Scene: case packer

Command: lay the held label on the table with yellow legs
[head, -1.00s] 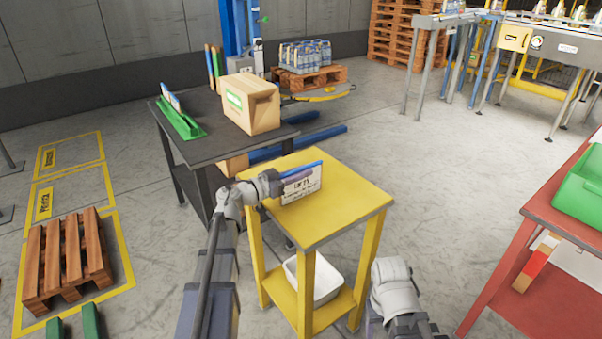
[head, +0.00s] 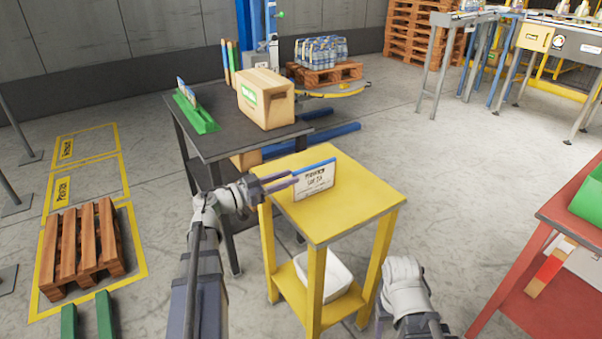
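The label (head: 314,181) is a white card with dark print and a blue top edge. It stands roughly upright on the yellow top of the table with yellow legs (head: 345,215), towards its back left. My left gripper (head: 294,178) is at the label's left edge. Its two fingers show apart, with a gap between them, and the label is not clamped deep between them. Whether a fingertip still touches the card is too small to tell. My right arm's wrist (head: 404,285) is to the right of the yellow table; its fingers cannot be made out.
A white bin (head: 325,280) sits on the yellow table's lower shelf. A dark table (head: 225,142) behind holds a cardboard box (head: 266,100) and a green rack (head: 198,115). A red table (head: 575,215) stands right. The yellow top's front and right are clear.

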